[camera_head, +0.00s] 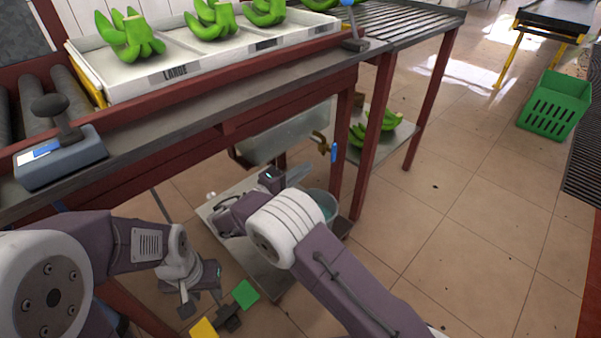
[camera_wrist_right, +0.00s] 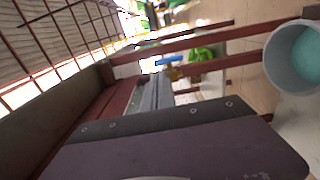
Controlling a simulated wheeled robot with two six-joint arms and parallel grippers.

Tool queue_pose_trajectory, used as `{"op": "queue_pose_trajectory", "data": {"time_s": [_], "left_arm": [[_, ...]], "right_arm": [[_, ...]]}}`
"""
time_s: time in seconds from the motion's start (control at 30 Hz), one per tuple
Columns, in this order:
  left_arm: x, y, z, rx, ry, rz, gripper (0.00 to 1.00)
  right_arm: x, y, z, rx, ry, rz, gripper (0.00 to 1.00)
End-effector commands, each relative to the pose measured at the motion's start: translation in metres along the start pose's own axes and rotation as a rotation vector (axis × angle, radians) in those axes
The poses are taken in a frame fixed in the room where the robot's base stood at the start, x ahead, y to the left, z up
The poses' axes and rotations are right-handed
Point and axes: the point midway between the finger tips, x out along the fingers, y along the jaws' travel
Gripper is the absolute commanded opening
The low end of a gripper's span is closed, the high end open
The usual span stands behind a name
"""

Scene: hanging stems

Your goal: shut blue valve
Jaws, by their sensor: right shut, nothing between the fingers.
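The blue valve is a brass tap (camera_head: 320,140) with a blue lever handle (camera_head: 334,152), below the bench beside a red leg. In the head view the handle hangs roughly upright. In the right wrist view the blue handle (camera_wrist_right: 168,59) and brass body (camera_wrist_right: 173,73) lie just beyond the fingertips; I cannot tell whether they touch. My right gripper (camera_head: 298,173) is shut and empty, below and left of the valve; its grey fingers also show in the right wrist view (camera_wrist_right: 155,88). My left gripper (camera_head: 186,294) is low at the left, apart from the valve; its jaw opening is unclear.
A bucket (camera_head: 325,201) of teal liquid stands below the valve. A pale tank (camera_head: 285,134) is under the bench. Red bench legs (camera_head: 372,138) stand close to the valve. Green bananas (camera_head: 372,130) lie on a low shelf. Open tiled floor (camera_head: 450,220) is at right.

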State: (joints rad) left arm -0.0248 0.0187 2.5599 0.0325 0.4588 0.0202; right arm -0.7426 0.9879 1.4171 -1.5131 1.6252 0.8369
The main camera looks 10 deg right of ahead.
Motion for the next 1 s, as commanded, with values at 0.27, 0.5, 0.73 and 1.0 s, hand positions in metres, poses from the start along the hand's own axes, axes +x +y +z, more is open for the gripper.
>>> {"op": "queue_pose_trajectory", "data": {"time_s": [0.27,0.5,0.73,1.0], "left_arm": [[-0.002,0.0,0.0,0.0,0.0,0.0,0.36],[-0.004,0.0,0.0,0.0,0.0,0.0,0.36],[-0.004,0.0,0.0,0.0,0.0,0.0,0.36],[-0.006,0.0,-0.001,0.0,0.0,0.0,0.36]], "right_arm": [[0.061,0.0,0.001,-0.001,-0.004,-0.001,0.0],[0.09,-0.001,0.001,-0.002,-0.002,-0.001,0.0],[0.095,-0.001,0.001,-0.002,-0.001,-0.001,0.0],[0.095,0.001,0.001,-0.001,-0.001,-0.007,0.0]]}}
